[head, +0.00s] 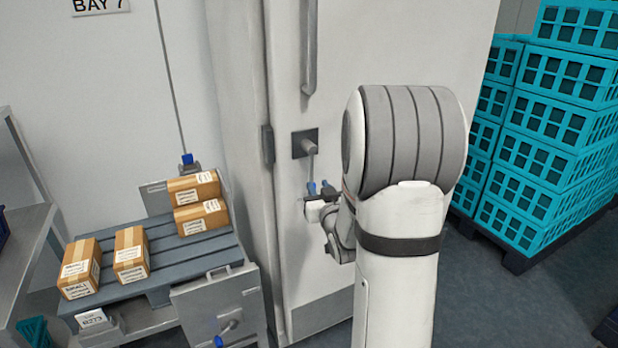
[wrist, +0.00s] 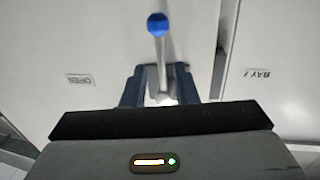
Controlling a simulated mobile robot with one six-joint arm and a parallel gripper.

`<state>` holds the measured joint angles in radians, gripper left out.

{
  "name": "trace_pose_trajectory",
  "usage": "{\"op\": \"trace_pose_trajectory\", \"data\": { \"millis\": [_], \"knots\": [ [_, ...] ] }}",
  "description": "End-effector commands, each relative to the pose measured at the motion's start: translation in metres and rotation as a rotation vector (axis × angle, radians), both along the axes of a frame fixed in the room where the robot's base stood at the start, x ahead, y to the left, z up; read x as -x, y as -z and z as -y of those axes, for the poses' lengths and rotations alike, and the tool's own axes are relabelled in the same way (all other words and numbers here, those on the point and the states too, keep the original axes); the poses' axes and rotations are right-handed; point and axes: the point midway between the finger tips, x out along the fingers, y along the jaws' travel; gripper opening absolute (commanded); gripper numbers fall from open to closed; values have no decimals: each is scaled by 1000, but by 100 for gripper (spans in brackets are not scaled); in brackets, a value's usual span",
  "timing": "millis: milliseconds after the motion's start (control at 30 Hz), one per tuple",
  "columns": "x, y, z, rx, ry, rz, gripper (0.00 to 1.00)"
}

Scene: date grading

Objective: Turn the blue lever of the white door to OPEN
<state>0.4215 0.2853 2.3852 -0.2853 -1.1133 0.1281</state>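The white door (head: 347,95) fills the middle of the head view. A dark square plate (head: 299,146) on it carries the lever, whose rod hangs down towards a blue end. The wrist view looks upside down: the lever's blue knob (wrist: 157,24) is at top centre, with its grey rod running down between my fingers. My gripper (wrist: 160,88) has its two dark blue fingers apart, one on each side of the rod; contact is not clear. In the head view my gripper (head: 318,190) is at the lever's lower end, partly hidden by my arm. An OPEN label (wrist: 80,79) is left in the wrist view.
A long vertical handle (head: 309,50) is above the lever. Left stand cartons (head: 131,254) on a grey slatted pallet (head: 160,276), with another blue-ended fitting (head: 187,159) behind. Teal crates (head: 545,125) are stacked at right.

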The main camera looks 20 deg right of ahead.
Motion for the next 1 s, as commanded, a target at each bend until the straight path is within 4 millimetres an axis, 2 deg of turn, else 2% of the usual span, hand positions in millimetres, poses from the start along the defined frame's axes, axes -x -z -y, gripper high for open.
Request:
{"op": "trace_pose_trajectory", "data": {
  "millis": [300, 500, 867, 1000],
  "knots": [
    [-47, -2, 7, 1, -2, 4, 27],
    [-69, -1, 11, 0, -1, 3, 27],
    [-74, -1, 11, 0, -2, 3, 26],
    [-74, -1, 11, 0, -2, 3, 14]
  ]
}}
